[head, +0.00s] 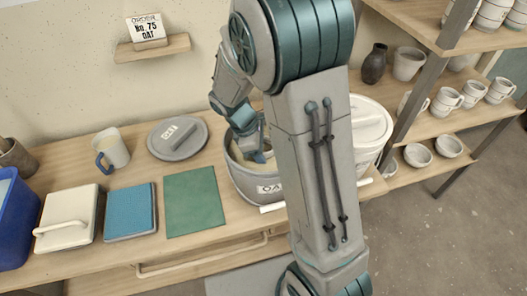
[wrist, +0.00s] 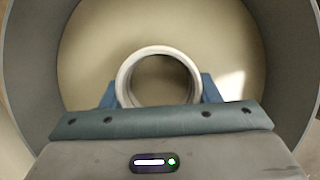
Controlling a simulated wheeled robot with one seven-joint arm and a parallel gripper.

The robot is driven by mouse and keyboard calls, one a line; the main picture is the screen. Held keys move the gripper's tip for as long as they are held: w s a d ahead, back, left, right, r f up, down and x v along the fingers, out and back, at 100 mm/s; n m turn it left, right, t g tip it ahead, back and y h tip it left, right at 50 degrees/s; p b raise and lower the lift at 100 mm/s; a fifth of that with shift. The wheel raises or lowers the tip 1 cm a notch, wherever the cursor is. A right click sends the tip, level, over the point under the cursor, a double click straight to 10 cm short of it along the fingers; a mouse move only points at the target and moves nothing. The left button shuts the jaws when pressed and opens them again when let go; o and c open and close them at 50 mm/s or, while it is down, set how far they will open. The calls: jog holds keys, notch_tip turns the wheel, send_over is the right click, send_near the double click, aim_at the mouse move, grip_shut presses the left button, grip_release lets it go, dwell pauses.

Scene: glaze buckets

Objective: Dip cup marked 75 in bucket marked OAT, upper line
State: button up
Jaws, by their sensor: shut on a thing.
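My gripper (wrist: 160,92) is shut on a pale round cup (wrist: 160,50), with a blue finger on each side of it. In the wrist view the cup's open rim faces the camera, and the bucket's grey wall (wrist: 283,60) and beige glaze (wrist: 90,55) surround it. I cannot tell how deep the cup sits in the glaze, and no number or line on it shows. In the head view the grey bucket marked OAT (head: 243,180) stands on the table, partly hidden by my arm. My gripper (head: 258,150) reaches down inside its rim.
A grey lid marked OAT (head: 170,149) lies left of the bucket. A cup with a blue handle (head: 116,148), a green mat (head: 194,202), a blue slab (head: 130,211) and a blue bin (head: 16,220) are further left. A lidded white bucket (head: 371,125) stands right, behind my arm.

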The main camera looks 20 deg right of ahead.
jog(key=shift+r+p, duration=2.9)
jog(key=shift+r, duration=0.6)
notch_tip(320, 180, up, 8)
jog(key=p, duration=0.6)
jog(key=shift+f, duration=0.2)
